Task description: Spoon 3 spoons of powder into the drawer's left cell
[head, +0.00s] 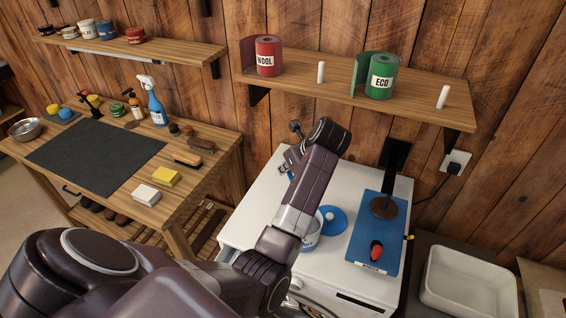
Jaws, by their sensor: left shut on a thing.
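My left arm crosses the white washing machine top (352,283). Its gripper (287,167) is beyond the forearm and mostly hidden. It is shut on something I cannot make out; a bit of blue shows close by. A white and blue tub (311,236) stands partly behind the arm. A round blue lid (333,220) lies flat to its right. No spoon or powder can be made out. The drawer and its cells cannot be made out; my arm covers much of the machine's front left. My right gripper is not in view.
On the machine's right, a blue mat (360,252) bears a red-topped object (376,250) and a dark round-based stand (384,207). A white basin (468,284) stands further right. A shelf (418,97) with red and green rolls hangs above. A wooden workbench (190,199) stands left.

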